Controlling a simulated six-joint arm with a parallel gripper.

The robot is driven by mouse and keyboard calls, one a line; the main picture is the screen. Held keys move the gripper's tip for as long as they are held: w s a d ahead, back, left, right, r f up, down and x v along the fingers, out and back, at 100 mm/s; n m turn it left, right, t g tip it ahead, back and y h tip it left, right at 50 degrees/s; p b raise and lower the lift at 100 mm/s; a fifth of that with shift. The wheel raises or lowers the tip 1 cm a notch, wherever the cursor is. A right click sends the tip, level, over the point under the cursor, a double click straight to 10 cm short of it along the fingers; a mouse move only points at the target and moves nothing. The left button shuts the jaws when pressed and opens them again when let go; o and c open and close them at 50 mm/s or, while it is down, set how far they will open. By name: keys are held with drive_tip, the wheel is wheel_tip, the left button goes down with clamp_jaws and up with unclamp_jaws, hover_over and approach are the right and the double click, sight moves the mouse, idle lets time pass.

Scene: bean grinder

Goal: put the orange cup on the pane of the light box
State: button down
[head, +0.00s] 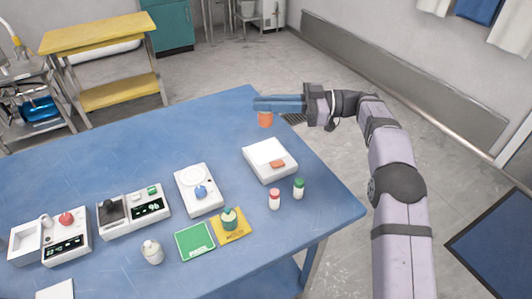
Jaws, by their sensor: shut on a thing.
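The orange cup (265,121) is near the far right corner of the blue table. My gripper (258,104) reaches in from the right, its blue fingers level over the cup and shut on its upper part. The fingers hide the cup's rim. I cannot tell whether its base touches the table. A white box with a pale flat top, apparently the light box (258,168), stands nearer the camera, just below the cup in the picture. Its pane (267,151) looks bare, and an orange part sits on its front.
Red-capped (274,199) and green-capped (299,188) bottles stand in front of the light box. A white device with a round plate (194,174) is left of it. A dark grille (293,118) lies right of the cup. The table's far left is clear.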

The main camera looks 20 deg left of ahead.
drive_tip(key=shift+f, duration=4.9)
drive_tip(key=shift+f, duration=0.15)
